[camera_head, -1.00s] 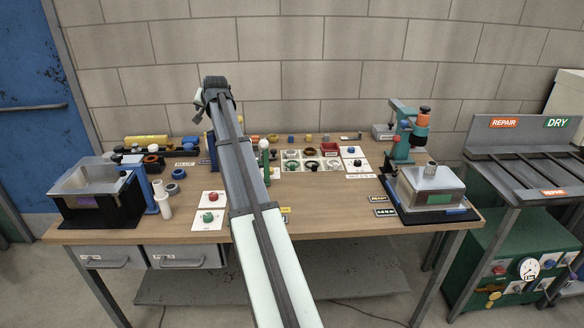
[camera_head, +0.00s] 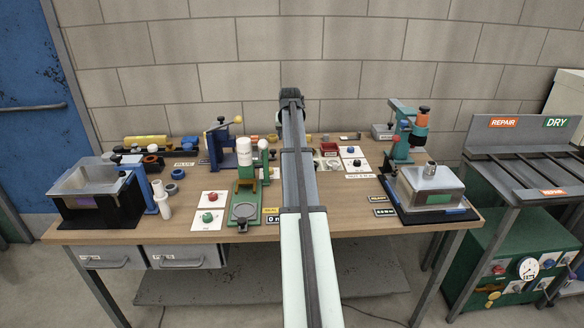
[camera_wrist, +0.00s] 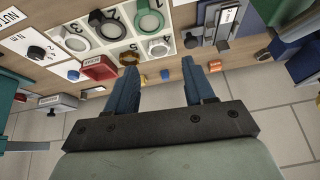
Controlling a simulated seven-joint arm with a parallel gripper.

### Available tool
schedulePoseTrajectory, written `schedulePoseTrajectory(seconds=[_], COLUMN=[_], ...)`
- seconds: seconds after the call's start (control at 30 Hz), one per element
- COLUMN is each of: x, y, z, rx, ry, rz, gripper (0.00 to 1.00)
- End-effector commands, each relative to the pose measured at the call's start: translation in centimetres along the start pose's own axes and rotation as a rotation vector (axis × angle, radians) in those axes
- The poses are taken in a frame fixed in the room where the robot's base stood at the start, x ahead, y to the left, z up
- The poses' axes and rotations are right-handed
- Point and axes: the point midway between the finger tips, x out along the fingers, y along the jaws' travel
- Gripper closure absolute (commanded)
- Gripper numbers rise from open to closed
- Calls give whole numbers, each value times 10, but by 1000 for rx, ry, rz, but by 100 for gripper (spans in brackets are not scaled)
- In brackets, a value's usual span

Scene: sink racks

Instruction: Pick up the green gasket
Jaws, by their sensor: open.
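The green gasket (camera_wrist: 149,22) is a green ring lying in a square of a white numbered tray (camera_wrist: 133,41), near the top of the wrist view. My gripper (camera_wrist: 158,72) is open and empty. Its two blue fingers are spread apart, and the gasket shows beyond their tips, apart from them. In the head view my arm covers most of the tray, and my gripper and the gasket are hidden.
Pale rings (camera_wrist: 113,27) lie in neighbouring squares of the tray. A red bin (camera_wrist: 98,68) is close beside the left finger. A green press with a white cylinder (camera_head: 244,152) stands left of my arm. Bare bench top shows at front right (camera_head: 350,215).

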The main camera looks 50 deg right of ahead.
Motion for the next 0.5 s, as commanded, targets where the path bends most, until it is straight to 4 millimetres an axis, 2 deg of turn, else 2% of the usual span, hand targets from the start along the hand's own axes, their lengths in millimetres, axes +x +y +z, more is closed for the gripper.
schedulePoseTrajectory(seconds=[0.03,0.13,0.27,0.5], x=[3,8,19,59], y=[4,8,10,11], z=[14,27,33,35], rx=[-9,-21,-26,-26], ry=[-32,-76,-96,-93], rz=[11,24,28,28], gripper=[47,47,47,47])
